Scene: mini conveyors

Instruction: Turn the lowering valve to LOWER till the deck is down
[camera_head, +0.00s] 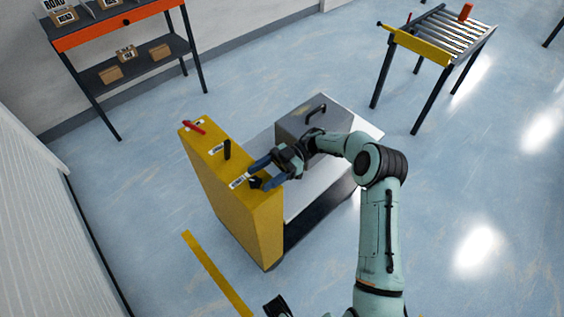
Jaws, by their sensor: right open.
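A yellow cabinet (240,213) stands at the end of a low cart with a pale deck (302,198). Its sloping top carries a red lever (194,127), an upright black lever (227,149) and a small black knob (256,183) beside a white label. The labels are too small to read, so I cannot tell for certain which control is the lowering valve. My right gripper (256,172) is open, its blue fingers reaching left to the near end of the cabinet top, close around the black knob. I cannot tell whether they touch it.
A grey box (298,131) with a black handle sits on the deck, behind my right wrist. A roller conveyor (420,46) stands at the back right. A shelf rack (118,33) with cartons stands at the back left. Floor around the cart is clear.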

